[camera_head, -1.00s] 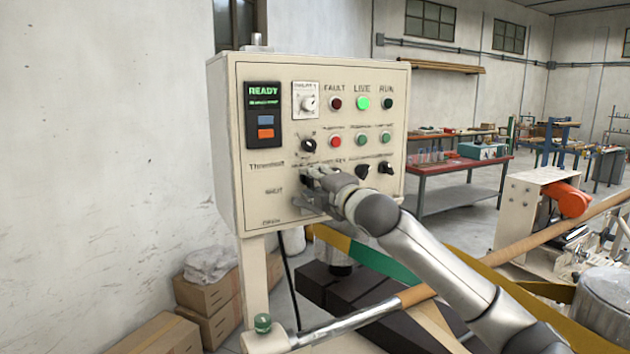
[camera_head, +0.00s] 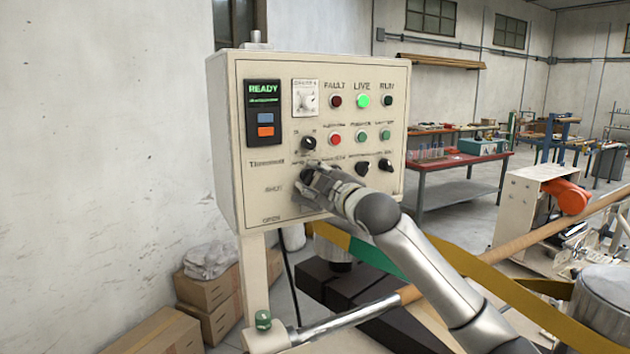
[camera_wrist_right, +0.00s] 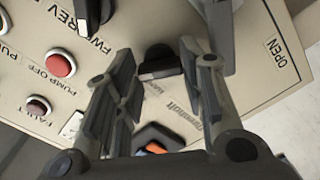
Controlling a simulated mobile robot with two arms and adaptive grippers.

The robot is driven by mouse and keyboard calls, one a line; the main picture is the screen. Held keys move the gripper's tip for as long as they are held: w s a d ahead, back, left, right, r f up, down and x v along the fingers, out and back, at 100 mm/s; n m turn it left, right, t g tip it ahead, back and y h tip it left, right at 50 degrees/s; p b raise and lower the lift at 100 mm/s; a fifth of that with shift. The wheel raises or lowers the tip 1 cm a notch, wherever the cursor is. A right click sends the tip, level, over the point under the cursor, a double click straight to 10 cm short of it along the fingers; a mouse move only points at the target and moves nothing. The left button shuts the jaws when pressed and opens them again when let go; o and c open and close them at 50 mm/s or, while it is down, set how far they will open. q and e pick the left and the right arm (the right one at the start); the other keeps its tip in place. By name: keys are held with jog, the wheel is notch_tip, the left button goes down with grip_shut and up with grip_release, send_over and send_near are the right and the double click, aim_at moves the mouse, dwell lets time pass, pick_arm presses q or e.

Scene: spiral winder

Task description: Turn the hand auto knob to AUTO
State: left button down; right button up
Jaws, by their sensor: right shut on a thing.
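The cream control box (camera_head: 232,200) stands left of centre in the head view. My right gripper (camera_head: 310,188) is at the lower left of its face, around a black knob (camera_head: 307,175) that its fingers partly cover. I take this as the hand auto knob; its label is hidden or unreadable. In the right wrist view the fingers (camera_wrist_right: 158,68) stand on either side of a black knob (camera_wrist_right: 158,62) with a white mark. The right gripper is shut on this knob. Its exact setting cannot be told. My left gripper is not in view.
Another black knob (camera_head: 308,145) sits just above the gripper. A red button (camera_head: 335,139) and a lit green LIVE lamp (camera_head: 362,102) are close by. Two black knobs (camera_head: 361,168) (camera_head: 385,166) sit to the right. Cardboard boxes (camera_head: 205,298) lie below left.

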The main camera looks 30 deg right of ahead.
dwell(0.5)
jog(key=o, duration=1)
jog(key=shift+w, duration=0.1)
jog(key=shift+s+a, duration=0.2)
jog(key=shift+s, duration=1.8)
jog(key=shift+s+a, duration=0.2)
jog(key=shift+s, duration=1.8)
jog(key=shift+f, duration=0.1)
